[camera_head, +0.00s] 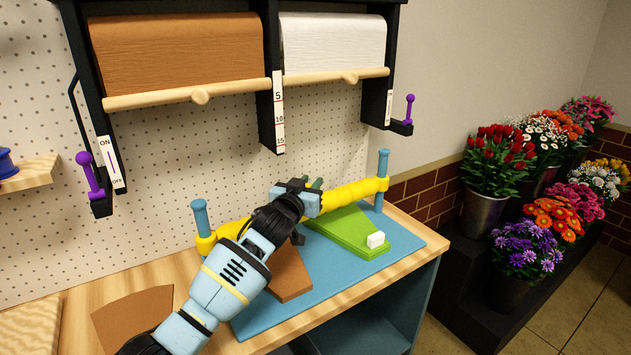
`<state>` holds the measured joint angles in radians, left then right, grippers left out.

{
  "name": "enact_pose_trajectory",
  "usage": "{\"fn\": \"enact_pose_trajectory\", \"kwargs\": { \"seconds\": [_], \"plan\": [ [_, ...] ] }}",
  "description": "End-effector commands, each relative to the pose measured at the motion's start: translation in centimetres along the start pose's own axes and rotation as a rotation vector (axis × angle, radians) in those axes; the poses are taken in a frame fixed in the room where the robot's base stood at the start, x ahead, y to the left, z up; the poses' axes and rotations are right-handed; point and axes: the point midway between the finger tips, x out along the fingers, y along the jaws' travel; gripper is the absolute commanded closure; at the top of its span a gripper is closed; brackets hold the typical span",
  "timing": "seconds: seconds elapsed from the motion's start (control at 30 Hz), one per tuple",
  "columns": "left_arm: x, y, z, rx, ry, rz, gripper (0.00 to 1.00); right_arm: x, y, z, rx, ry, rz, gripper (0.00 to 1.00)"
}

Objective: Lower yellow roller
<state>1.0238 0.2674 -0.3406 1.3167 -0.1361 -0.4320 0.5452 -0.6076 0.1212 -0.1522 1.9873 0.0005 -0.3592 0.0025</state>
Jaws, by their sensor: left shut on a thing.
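The yellow roller (350,195) spans two blue posts, the left post (200,217) and the right post (382,164). Its right end collar sits about halfway up the right post, above the blue mat (399,238). My left gripper (311,187) is shut on the roller near its middle. My left arm crosses in front and hides part of the roller and the mat. My right gripper is out of view.
Brown paper (190,50) and white paper (333,42) hang above. Flower buckets (483,212) stand at right.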

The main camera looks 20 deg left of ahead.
Motion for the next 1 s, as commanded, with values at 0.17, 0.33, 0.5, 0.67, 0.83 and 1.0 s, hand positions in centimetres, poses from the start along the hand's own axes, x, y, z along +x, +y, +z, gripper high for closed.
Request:
{"fn": "enact_pose_trajectory", "kwargs": {
  "seconds": [0.17,0.33,0.5,0.67,0.83,1.0],
  "plan": [
    [0.0,0.1,-0.5,-0.001,0.011,0.005,1.00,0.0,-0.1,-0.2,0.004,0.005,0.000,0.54],
    [0.0,0.1,-0.6,-0.001,0.013,0.005,0.70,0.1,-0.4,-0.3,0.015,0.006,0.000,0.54],
    [0.0,0.1,-0.5,0.000,0.009,0.004,0.53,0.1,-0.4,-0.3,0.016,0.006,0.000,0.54],
    [0.0,0.1,-0.3,0.000,0.007,0.003,0.53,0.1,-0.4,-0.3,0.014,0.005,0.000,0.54],
    [-0.3,0.1,-0.3,0.000,0.006,0.003,0.53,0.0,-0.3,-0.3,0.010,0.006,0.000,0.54],
    [-1.8,0.1,-0.3,0.001,0.007,0.003,0.53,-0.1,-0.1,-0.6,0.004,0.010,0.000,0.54]
  ]
}}
